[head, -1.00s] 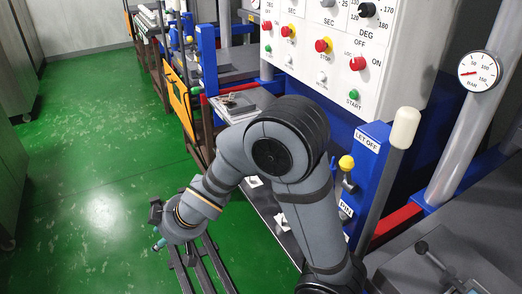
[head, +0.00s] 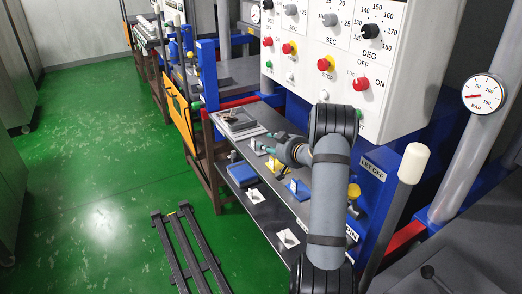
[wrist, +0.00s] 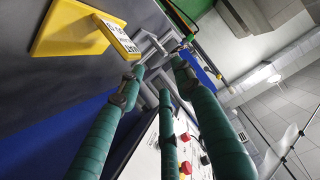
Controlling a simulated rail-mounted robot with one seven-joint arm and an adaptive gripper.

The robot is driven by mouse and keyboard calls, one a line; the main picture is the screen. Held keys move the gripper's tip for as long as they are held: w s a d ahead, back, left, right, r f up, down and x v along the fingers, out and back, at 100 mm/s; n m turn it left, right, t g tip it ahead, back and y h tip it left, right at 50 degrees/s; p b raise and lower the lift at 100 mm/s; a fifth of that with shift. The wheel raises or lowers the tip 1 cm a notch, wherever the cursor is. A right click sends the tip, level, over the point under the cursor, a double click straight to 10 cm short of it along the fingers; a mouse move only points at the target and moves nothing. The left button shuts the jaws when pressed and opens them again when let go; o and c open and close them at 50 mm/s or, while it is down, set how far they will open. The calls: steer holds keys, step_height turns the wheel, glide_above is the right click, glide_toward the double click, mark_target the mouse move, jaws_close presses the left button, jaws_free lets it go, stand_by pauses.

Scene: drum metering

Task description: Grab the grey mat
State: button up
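No piece is clearly marked as the grey mat. A flat greyish piece (head: 238,128) with a darker thing on it lies at the far end of the shelf in the head view and is the likeliest match. My gripper (head: 262,141) is over the shelf, just to the right of and nearer than that piece. The wrist view also shows the teal fingers (wrist: 158,80) apart. I cannot tell how high they are above the shelf.
A yellow labelled stand (wrist: 75,30) is close in the wrist view. The control panel (head: 340,50) rises behind. A dark slatted rack (head: 185,250) lies on the green floor.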

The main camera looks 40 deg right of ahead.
mark_target(258, 153)
steer(key=x, duration=0.4)
steer(key=shift+a+f, duration=0.1)
steer(key=shift+f, duration=0.05)
steer(key=x, duration=0.4)
steer(key=shift+w+a+f+b, duration=0.15)
steer(key=shift+a+f+b, duration=0.05)
steer(key=shift+f+b, duration=0.15)
steer(key=shift+w+d, duration=0.1)
steer(key=shift+w, duration=0.3)
steer(key=c, duration=0.3)
jaws_close()
